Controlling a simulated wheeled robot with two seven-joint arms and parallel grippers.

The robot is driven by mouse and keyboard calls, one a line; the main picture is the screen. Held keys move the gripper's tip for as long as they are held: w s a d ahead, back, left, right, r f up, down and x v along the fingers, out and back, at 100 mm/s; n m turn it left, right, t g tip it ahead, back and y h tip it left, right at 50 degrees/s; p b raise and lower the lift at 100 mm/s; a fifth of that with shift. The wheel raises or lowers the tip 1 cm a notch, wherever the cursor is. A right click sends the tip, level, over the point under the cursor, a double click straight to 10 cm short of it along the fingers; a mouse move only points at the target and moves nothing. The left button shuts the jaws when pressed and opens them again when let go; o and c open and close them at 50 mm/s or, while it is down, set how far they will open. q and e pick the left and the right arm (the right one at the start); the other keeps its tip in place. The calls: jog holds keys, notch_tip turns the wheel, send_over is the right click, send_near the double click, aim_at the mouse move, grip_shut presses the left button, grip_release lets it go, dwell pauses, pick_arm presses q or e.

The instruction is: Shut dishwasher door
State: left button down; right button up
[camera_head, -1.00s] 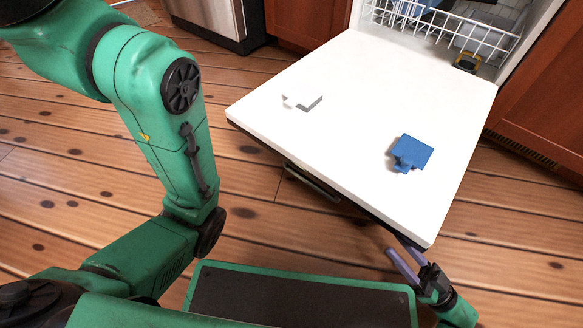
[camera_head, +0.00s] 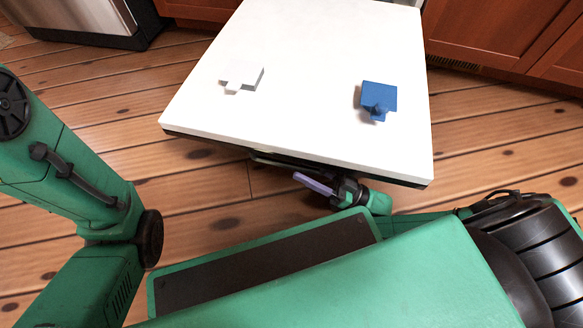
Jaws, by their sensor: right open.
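The dishwasher door (camera_head: 290,50) is folded down and lies about level, its white inner face up. Its dark front edge and handle (camera_head: 265,158) face me. My right gripper (camera_head: 312,183) is open and empty, low under the door's front edge, close to the handle. Whether it touches the door I cannot tell. My left gripper is out of the picture; only my left arm shows at the left.
A white puzzle-like piece (camera_head: 241,77) and a blue one (camera_head: 378,97) are on the door. Wooden cabinets (camera_head: 510,35) stand at the back right, and a steel appliance (camera_head: 85,12) at the back left. Bare plank floor (camera_head: 480,140) lies on both sides.

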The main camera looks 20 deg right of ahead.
aim_at(296, 169)
jog(key=shift+w+a+f+b, duration=0.15)
jog(key=shift+w+a+b, duration=0.45)
jog(key=shift+w+a, duration=0.5)
jog(key=shift+a+r, duration=0.35)
jog(key=shift+r, duration=0.05)
grip_shut()
